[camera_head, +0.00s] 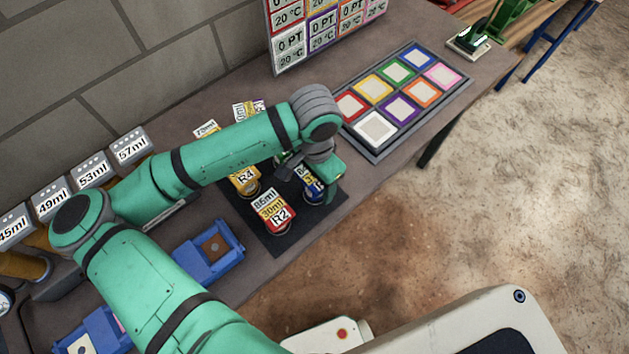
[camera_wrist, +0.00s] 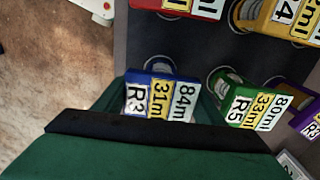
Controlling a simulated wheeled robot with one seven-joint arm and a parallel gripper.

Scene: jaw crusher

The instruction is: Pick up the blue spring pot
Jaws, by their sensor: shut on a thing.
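The blue spring pot (camera_head: 313,190) stands on the dark mat near the table's front edge, partly hidden by my gripper (camera_head: 322,178) in the head view. In the wrist view the blue pot (camera_wrist: 156,97) shows a label reading R3, 31ml and 84ml, with a spring at its far end. My gripper (camera_wrist: 162,100) has a green finger on each side of this pot and is shut on it. I cannot tell whether its base touches the mat.
The red R2 pot (camera_head: 272,212) and yellow R4 pot (camera_head: 244,180) stand close by. The green R5 pot (camera_wrist: 247,103) is right beside the blue one in the wrist view. A tray of coloured squares (camera_head: 456,98) lies to the right. Blue bins (camera_head: 226,258) stand at the left.

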